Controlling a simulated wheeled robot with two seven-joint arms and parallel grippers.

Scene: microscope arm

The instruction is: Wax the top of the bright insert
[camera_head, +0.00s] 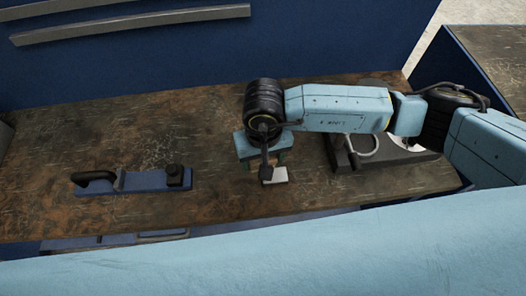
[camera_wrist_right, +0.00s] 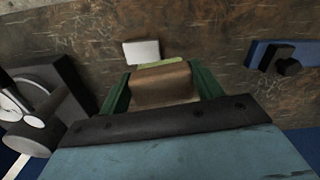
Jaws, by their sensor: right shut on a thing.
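The bright insert (camera_head: 277,175) is a small white block on the worn brown bench, just in front of my right gripper (camera_head: 262,158). It also shows in the right wrist view as a white block (camera_wrist_right: 142,52), beyond the fingertips and a little left. My right gripper, with green fingers (camera_wrist_right: 162,88), is shut on a brown block (camera_wrist_right: 161,84) with a pale yellow-green far edge, which looks like the wax. The held block appears apart from the insert; the exact height gap cannot be told. My left gripper is not in view.
A blue tool with black knobs (camera_head: 150,180) lies on the bench to the left; it shows at the right in the wrist view. A dark device base with a pale disc (camera_head: 408,142) stands at the right, partly behind my arm. The bench (camera_head: 120,130) is otherwise largely clear.

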